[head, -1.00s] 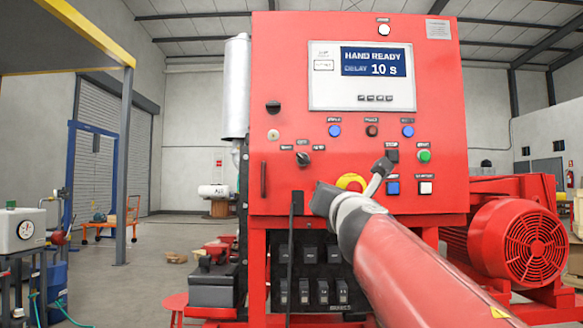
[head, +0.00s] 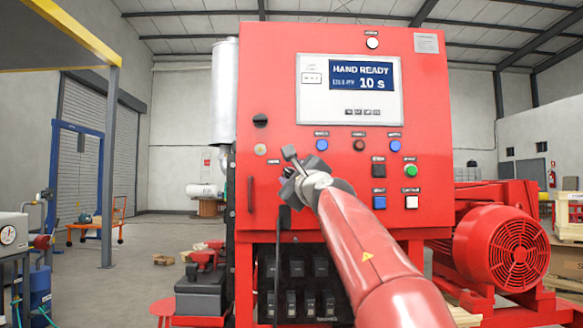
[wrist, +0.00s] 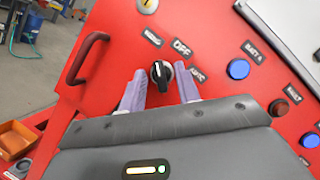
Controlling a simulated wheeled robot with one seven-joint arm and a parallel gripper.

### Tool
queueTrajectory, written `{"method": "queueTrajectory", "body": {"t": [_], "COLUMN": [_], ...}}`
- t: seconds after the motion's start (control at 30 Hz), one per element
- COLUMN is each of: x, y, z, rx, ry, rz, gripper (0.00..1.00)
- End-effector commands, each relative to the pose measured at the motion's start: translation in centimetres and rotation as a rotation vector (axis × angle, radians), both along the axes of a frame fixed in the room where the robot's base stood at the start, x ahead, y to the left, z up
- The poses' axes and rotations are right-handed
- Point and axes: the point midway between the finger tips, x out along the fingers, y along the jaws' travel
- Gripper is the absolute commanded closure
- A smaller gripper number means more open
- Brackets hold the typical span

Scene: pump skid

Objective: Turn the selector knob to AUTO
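The selector knob (wrist: 161,74) is black with a white pointer mark and sits on the red panel (head: 275,75). In the wrist view the mark points roughly up, toward the blurred left label; OFF is up and right of the knob, and an AUTO-like label is further right. My gripper (wrist: 160,80) is open, with one finger on each side of the knob. Gaps show between fingers and knob, though depth is hard to judge. In the head view my gripper (head: 290,170) hides the knob. The display (head: 362,77) reads HAND READY, DELAY 10 s.
A key-switch-like fitting (wrist: 147,5) is above the knob and a dark red handle (wrist: 86,58) to its left. A blue button (wrist: 238,69) and a dark red one (wrist: 279,107) lie right of the gripper. A red motor (head: 500,245) stands right of the cabinet.

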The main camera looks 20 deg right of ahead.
Motion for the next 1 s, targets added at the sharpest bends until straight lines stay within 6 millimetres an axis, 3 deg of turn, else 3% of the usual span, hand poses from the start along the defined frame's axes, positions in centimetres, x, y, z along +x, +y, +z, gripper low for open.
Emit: {"method": "queueTrajectory", "body": {"t": [0.33,0.57,1.0], "x": [0.48,0.47,0.49], "y": [0.04,0.04,0.11], "z": [0.05,0.05,-0.11], "rx": [0.002,0.002,0.100], "ry": [-0.001,0.000,-0.023], "rz": [0.000,0.000,0.001], "gripper": [0.69,0.99,1.00]}}
